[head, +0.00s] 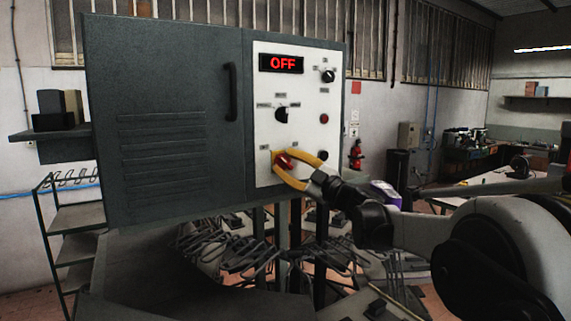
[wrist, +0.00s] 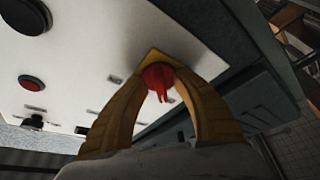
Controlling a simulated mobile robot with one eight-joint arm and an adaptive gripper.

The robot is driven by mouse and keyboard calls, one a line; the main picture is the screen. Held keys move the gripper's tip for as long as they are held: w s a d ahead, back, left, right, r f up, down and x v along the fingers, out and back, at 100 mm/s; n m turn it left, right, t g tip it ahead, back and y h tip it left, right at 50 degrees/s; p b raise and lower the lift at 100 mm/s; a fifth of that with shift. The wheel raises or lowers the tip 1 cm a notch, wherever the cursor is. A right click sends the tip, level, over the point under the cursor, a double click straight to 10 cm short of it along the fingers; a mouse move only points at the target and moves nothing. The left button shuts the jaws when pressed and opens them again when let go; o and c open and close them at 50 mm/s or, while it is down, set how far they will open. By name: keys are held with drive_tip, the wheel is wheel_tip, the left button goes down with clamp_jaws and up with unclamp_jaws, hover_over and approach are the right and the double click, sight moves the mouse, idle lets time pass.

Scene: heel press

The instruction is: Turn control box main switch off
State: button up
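The control box (head: 165,150) is a large dark grey cabinet with a white panel (head: 262,130) on its right side. Its display (head: 281,63) reads OFF in red. The main switch (head: 284,162) is a red knob low on the panel, with a yellow backing that shows in the wrist view behind the knob (wrist: 157,80). My gripper (head: 279,161) has yellow fingers, one on either side of the red knob, with the tips close against it. In the wrist view my gripper (wrist: 160,85) also straddles the knob; the exact contact is partly hidden.
Two black selector knobs (head: 328,76) (head: 282,114), a red button (head: 324,118) and a dark button (head: 323,155) sit on the panel. A handle (head: 233,92) stands out from the door. Metal rods and frames lie below the box. A shelf rack (head: 75,218) stands left.

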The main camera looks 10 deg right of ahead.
drive_tip(key=v, duration=1.2)
drive_tip(key=shift+s, duration=0.1)
